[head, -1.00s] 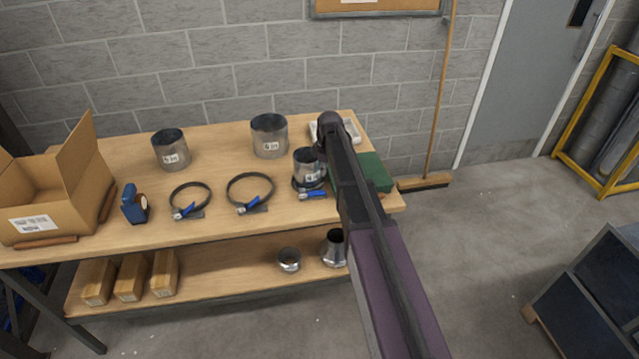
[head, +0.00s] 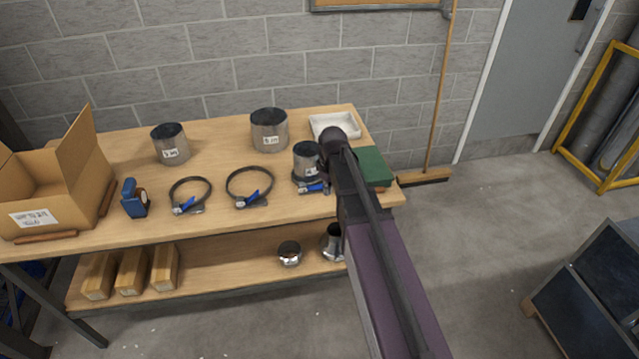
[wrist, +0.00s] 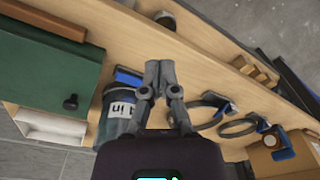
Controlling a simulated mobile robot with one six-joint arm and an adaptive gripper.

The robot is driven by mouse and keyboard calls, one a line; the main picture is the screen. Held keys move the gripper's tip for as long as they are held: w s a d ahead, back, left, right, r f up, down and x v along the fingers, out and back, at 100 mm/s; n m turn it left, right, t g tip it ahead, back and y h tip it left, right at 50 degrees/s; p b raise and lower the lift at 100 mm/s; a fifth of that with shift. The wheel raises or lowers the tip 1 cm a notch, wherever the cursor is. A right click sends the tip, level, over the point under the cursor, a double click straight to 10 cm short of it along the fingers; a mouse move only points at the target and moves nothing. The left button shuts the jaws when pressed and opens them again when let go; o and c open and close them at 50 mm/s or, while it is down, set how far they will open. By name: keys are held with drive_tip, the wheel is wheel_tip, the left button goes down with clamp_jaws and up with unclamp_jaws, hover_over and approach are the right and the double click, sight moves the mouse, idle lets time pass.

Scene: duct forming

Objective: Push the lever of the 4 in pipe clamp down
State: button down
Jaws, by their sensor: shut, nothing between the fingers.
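The 4 in pipe clamp (head: 300,183) is a dark band around the lower part of a short metal pipe (head: 305,157) at the right of the workbench. Its blue lever (head: 316,188) is at the front, and it also shows in the wrist view (wrist: 128,77), beside the fingers. My gripper (wrist: 160,68) is shut and empty, its fingertips just right of the lever in the wrist view. I cannot tell whether they touch it. In the head view my arm hides the fingers. The pipe's label (wrist: 122,110) shows partly in the wrist view.
A green box (head: 372,166) and white tray (head: 322,121) stand close to the pipe. Two loose clamps (head: 249,186) (head: 190,194), larger pipes (head: 268,132) (head: 171,145), a blue tool (head: 134,199) and an open carton (head: 60,185) occupy the bench.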

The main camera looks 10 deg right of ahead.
drive_tip(key=s+a+f+m+b, duration=0.1)
drive_tip(key=s+m, duration=0.5)
drive_tip(key=s, duration=1)
drive_tip(key=shift+s+f+m+h+b, duration=0.3)
drive_tip(key=shift+f, duration=0.1)
